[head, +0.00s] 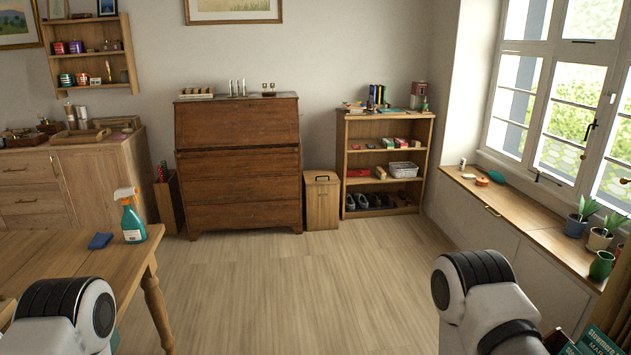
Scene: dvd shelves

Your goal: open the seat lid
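The window seat (520,217) runs along the right wall under the window, with a wooden top and a white front. Its lid appears to be the wooden top, which lies flat and closed. A small brass-coloured pull (492,211) sits near the front edge of the top. An orange round object (482,182), a small jar (462,163) and a teal object (497,176) lie on its far end. Potted plants (599,239) and a green vase (601,265) stand towards the near end. Only my arm links show at the bottom corners; both grippers are out of view.
A wooden table (75,262) with a spray bottle (132,222) and a blue cloth (100,240) stands at the left. The bureau (238,165), bin (322,205) and shelf (386,160) line the back wall. The floor (270,290) between is clear.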

